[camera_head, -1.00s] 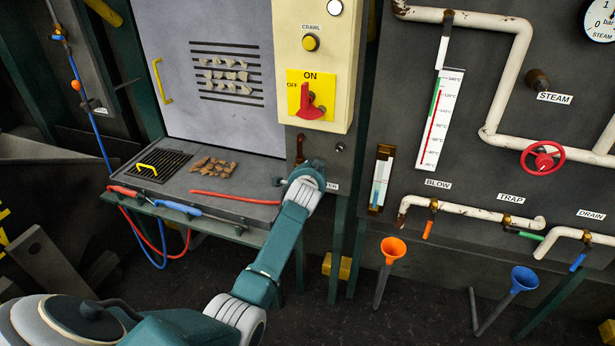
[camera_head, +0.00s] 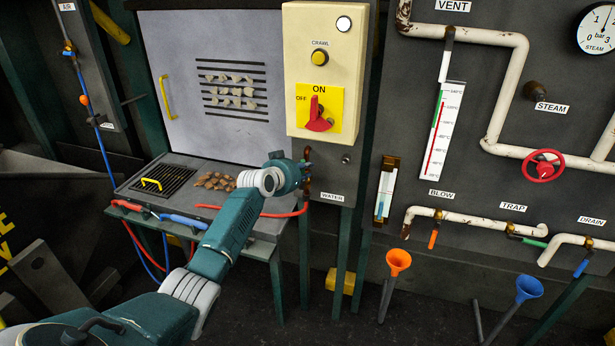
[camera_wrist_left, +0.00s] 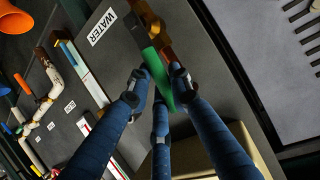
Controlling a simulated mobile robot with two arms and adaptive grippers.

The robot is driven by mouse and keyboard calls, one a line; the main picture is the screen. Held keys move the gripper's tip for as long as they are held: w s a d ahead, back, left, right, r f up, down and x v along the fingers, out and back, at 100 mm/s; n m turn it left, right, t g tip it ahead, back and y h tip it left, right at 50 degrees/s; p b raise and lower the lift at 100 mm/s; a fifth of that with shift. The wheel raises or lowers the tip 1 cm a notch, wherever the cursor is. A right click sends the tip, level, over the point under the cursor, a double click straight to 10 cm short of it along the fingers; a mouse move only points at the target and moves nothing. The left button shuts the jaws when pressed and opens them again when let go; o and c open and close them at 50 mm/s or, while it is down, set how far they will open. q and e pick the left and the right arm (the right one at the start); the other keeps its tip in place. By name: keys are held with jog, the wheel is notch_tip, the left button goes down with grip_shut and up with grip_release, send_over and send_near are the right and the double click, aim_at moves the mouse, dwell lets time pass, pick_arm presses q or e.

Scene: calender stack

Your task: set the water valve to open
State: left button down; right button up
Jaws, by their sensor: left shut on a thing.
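The water valve (camera_head: 307,158) is a small brass fitting on the dark panel, left of the WATER label, under the yellow switch box. In the left wrist view, its brass body (camera_wrist_left: 150,18) carries a green-sleeved handle (camera_wrist_left: 156,66). My left gripper (camera_head: 300,172) is at the valve, coming from its left, and partly hides it. In the left wrist view, its blue fingers (camera_wrist_left: 158,92) are shut around the green handle. The handle runs in line with the brass body there, as far as I can tell. My right gripper is not in view.
The switch box (camera_head: 325,70) with its red knob sits just above the valve. A shelf with a grate (camera_head: 165,180) and brown pieces (camera_head: 215,181) lies to the left. A red hose (camera_head: 265,212) passes close behind my arm. Pipes with smaller valves (camera_head: 436,230) run along the right panel.

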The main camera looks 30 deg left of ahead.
pick_arm(q)
jog(key=shift+s+a+n+h+b, duration=0.1)
jog(key=shift+a+n+h+b, duration=0.2)
jog(key=shift+a+b, duration=0.05)
dwell(0.3)
jog(key=c, duration=1.5)
grip_release()
jog(key=shift+c, duration=0.2)
jog(key=v, duration=1.2)
jog(key=shift+f, duration=0.1)
